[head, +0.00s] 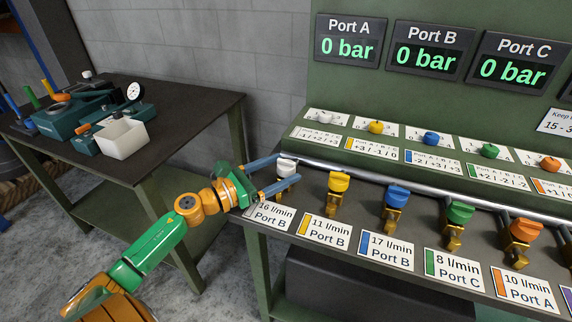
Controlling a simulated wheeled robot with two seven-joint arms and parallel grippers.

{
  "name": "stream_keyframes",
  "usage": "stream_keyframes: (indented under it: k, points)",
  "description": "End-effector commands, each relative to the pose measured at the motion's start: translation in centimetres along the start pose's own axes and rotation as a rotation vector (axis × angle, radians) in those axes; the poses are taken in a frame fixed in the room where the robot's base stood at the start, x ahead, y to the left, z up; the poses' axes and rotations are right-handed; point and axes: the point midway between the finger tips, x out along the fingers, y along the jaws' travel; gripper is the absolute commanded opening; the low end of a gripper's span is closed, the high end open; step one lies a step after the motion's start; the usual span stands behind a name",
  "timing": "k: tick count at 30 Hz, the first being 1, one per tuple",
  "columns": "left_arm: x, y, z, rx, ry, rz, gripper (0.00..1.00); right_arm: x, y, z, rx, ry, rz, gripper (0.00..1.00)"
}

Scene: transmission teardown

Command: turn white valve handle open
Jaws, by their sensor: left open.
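The white valve handle (286,167) stands at the left end of the row of valves on the bench, above a card reading 16 l/min Port B. My left gripper (278,172) reaches in from the left with its two blue fingers apart. The far finger ends beside the handle's upper left, and the near finger ends close to its lower right. I cannot tell whether either finger touches the handle. My right gripper is not in view.
Yellow (339,182), blue (398,196), green (460,213) and orange (525,230) valve handles follow to the right. A metal pipe (345,168) runs behind them. Displays for Port A (351,40), Port B (427,50) and Port C (515,63) read 0 bar. A side table (190,112) stands left.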

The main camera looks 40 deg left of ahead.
Motion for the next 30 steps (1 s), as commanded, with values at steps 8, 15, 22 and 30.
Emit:
stream_keyframes:
  k: [8,15,22,30]
  points:
    - [1.37,0.0,0.0,-0.001,0.0,0.0,0.85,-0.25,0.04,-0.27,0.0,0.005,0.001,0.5]
    - [1.34,-0.01,-0.03,-0.001,0.001,0.0,0.61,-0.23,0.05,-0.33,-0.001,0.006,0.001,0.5]
    - [1.33,-0.01,-0.04,-0.002,0.001,0.001,0.0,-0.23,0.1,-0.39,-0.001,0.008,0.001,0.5]
    - [1.32,-0.05,0.22,-0.003,0.004,0.035,0.0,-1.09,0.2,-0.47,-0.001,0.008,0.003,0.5]
